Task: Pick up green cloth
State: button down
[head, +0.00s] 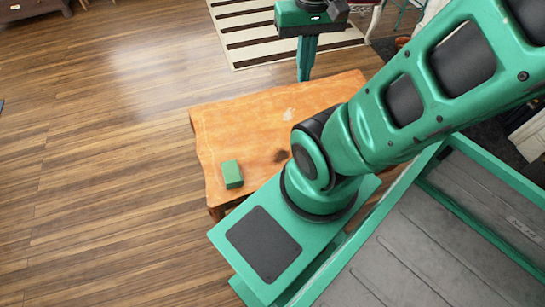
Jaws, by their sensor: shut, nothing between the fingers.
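The green cloth (232,174) shows as a small, box-shaped green piece, like a folded bundle. It lies on the orange-brown wooden table (245,130), near the table's left front edge. My gripper (304,75) is at the top of the head view, pointing down, with its green fingers together and nothing visible between them. In the picture it is above and to the right of the cloth and well apart from it, at the table's far side. Its exact height over the table or floor is hard to tell.
My arm covers the right part of the table. A striped cream and dark rug (245,30) lies beyond the table. A dark wooden furniture piece (30,8) stands at the top left. Chair legs show at the top right. The wooden floor (90,170) on the left is clear.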

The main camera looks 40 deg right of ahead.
aim_at(233, 177)
jog(key=u, duration=1.35)
jog(key=k, duration=0.7)
jog(key=z, duration=1)
